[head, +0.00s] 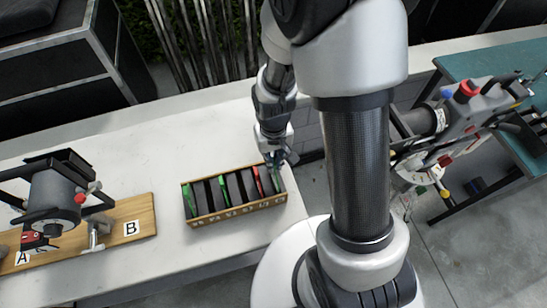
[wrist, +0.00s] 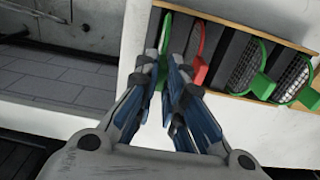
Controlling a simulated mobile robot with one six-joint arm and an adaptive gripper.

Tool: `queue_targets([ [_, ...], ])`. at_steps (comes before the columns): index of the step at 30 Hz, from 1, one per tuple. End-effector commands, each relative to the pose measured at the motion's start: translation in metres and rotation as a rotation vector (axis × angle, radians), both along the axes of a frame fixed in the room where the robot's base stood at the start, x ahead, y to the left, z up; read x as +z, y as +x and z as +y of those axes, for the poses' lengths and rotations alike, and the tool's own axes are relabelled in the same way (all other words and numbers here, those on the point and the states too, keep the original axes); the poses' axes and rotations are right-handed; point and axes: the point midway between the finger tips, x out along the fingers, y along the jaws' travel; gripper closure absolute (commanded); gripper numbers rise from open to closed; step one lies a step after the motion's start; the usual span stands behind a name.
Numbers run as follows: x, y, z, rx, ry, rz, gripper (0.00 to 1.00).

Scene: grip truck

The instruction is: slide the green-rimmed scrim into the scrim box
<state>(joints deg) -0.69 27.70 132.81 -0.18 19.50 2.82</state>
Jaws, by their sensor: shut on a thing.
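The scrim box (head: 238,209) is a long wooden box with dark dividers, standing on the white counter in the head view. It also shows along the top of the wrist view (wrist: 232,92). My gripper (head: 276,158) is over the box's right end; in the wrist view its blue-padded fingers (wrist: 180,75) are closed around the tab of a green-rimmed scrim (wrist: 166,42). This scrim's rim lies at the end slot of the box, beside a red-rimmed scrim (wrist: 198,58). How deep it sits is hard to tell. The fingers hide part of its tab.
Two other green-rimmed scrims (wrist: 263,86) stand in further slots. A wooden board (head: 140,215) marked A and B, with a lamp (head: 55,195), lies left of the box. The counter behind the box is clear. A cart with equipment (head: 465,115) stands at right.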

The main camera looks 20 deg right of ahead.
Motion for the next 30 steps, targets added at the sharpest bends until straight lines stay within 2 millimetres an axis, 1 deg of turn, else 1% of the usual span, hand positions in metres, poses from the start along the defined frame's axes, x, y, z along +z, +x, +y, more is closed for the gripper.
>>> queue_targets([
  [14,-0.001,0.0,0.0,0.0,0.0,0.0,1.0],
  [30,-0.019,0.0,0.0,0.0,0.0,0.001,1.0],
])
